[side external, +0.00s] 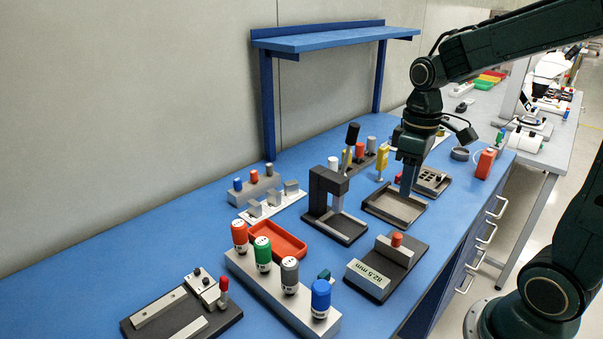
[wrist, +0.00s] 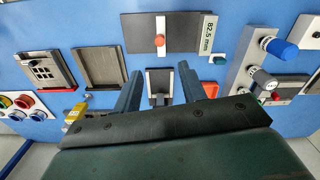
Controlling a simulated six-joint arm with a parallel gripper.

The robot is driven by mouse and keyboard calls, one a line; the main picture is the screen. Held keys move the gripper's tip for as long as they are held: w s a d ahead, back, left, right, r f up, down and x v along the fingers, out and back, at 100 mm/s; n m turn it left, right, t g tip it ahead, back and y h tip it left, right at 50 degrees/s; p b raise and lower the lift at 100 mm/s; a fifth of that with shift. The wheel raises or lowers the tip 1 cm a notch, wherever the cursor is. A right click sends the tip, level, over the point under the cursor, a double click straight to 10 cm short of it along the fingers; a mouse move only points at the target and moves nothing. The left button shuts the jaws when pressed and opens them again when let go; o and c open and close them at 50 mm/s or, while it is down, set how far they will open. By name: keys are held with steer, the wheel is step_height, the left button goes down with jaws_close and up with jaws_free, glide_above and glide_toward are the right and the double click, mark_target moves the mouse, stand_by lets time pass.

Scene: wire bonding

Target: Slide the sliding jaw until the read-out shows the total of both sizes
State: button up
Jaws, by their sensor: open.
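The sizing device has a dark base plate (side external: 411,250), a silver sliding jaw (side external: 393,252) with a red-orange knob (side external: 397,239), and a pale read-out block (side external: 368,279) showing 82.5 mm. In the wrist view the knob (wrist: 160,40) is above the gap between my fingers, and the read-out (wrist: 208,32) is to its right. My gripper (side external: 408,182) is open and empty, beyond the device and over a shallow dark-edged tray (side external: 378,210). Its two fingers (wrist: 160,82) show apart in the wrist view, touching nothing I can make out. The sizes cannot be read with certainty.
A silver rack (side external: 240,268) holds several coloured, labelled cylinders left of the device. A dark press stand (side external: 315,190) and a red tray (side external: 290,240) stand behind it. A clamp fixture (side external: 150,325) is at the front left. A blue shelf (side external: 330,38) rises at the back.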

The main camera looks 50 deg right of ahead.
mark_target(398, 236)
steer(key=shift+f, duration=0.1)
steer(key=shift+f, duration=6.85)
jaws_close()
